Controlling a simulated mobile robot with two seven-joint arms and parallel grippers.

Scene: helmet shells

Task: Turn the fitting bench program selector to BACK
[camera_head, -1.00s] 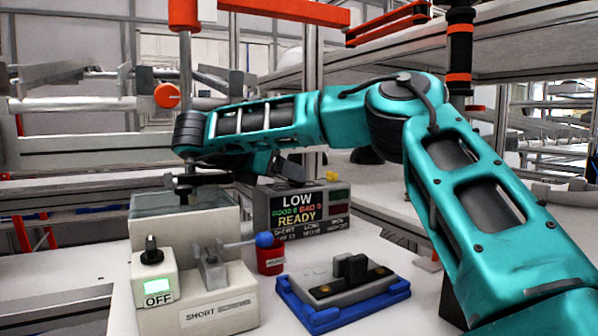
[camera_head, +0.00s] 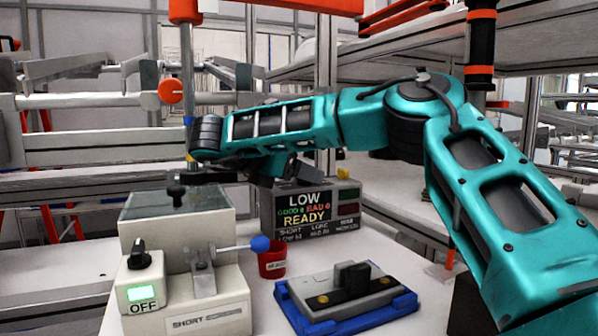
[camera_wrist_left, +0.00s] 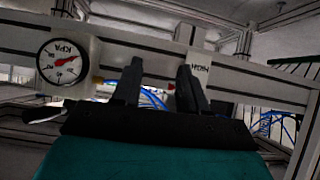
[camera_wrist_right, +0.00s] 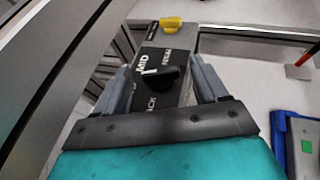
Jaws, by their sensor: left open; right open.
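The program selector is a black knob (camera_wrist_right: 163,77) on a dark labelled panel (camera_wrist_right: 150,58) in the right wrist view. MID, part of a word ending in "ACK", and another small label show around it. A white mark on the knob's side lies near MID. My right gripper (camera_wrist_right: 160,68) is open, with one finger on each side of the panel and the knob between them in the picture. Contact cannot be told. In the head view the knob is hidden behind the arm and display. My left gripper (camera_wrist_left: 160,82) is open and empty, away from the bench.
A display (camera_head: 303,212) reads LOW and READY. Before it stand a grey fixture (camera_head: 170,232) with a blue-ended lever, an OFF switch box (camera_head: 140,287), a red cup (camera_head: 272,262) and a blue tray (camera_head: 400,308). A gauge (camera_wrist_left: 62,58) shows in the left wrist view.

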